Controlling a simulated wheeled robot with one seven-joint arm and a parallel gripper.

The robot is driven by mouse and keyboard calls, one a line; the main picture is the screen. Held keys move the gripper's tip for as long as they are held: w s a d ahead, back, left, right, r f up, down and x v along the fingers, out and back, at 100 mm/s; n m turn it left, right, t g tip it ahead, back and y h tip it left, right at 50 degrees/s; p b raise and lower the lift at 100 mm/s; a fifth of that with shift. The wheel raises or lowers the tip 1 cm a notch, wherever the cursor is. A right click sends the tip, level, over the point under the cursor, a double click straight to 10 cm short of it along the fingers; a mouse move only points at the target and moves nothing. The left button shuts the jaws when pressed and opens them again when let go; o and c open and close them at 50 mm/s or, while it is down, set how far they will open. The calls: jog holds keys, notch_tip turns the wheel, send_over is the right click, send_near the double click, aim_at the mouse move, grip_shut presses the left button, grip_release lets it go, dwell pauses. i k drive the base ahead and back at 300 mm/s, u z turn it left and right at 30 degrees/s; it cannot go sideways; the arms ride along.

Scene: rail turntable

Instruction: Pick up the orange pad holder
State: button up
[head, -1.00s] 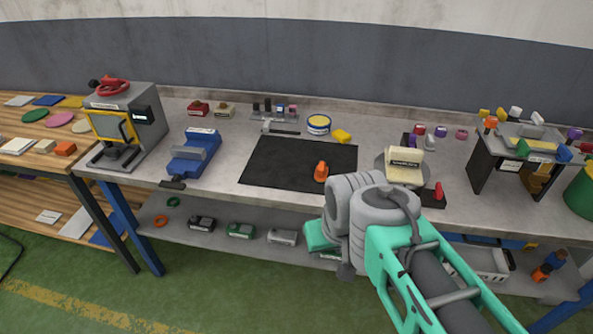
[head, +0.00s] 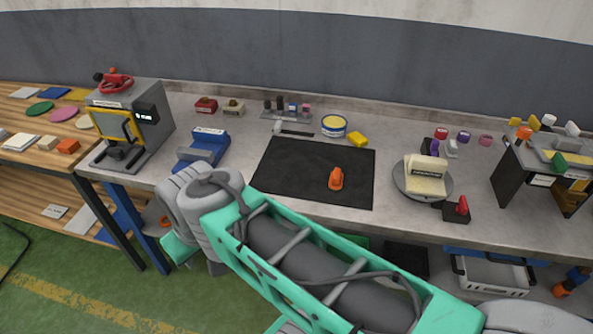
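A small orange piece with a raised knob, which looks like the orange pad holder (head: 336,180), sits on the black mat (head: 282,172) on the grey workbench. Nothing covers it in the head view. My green and grey arm reaches in from the lower right, in front of the bench, and its bulky grey joint is at the bench's front edge, left of the mat. The fingers of my gripper do not show, so its opening and contents are hidden.
A blue vise-like tool (head: 203,150) and a grey press (head: 130,120) stand left of the mat. A yellow-topped tin (head: 333,126) and yellow block (head: 357,139) are behind it. A round turntable (head: 402,184) and a dark rack (head: 508,178) stand right.

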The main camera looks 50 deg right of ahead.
aim_at(336, 178)
jog(key=z, duration=0.1)
jog(key=i, duration=0.85)
jog(key=z, duration=0.4)
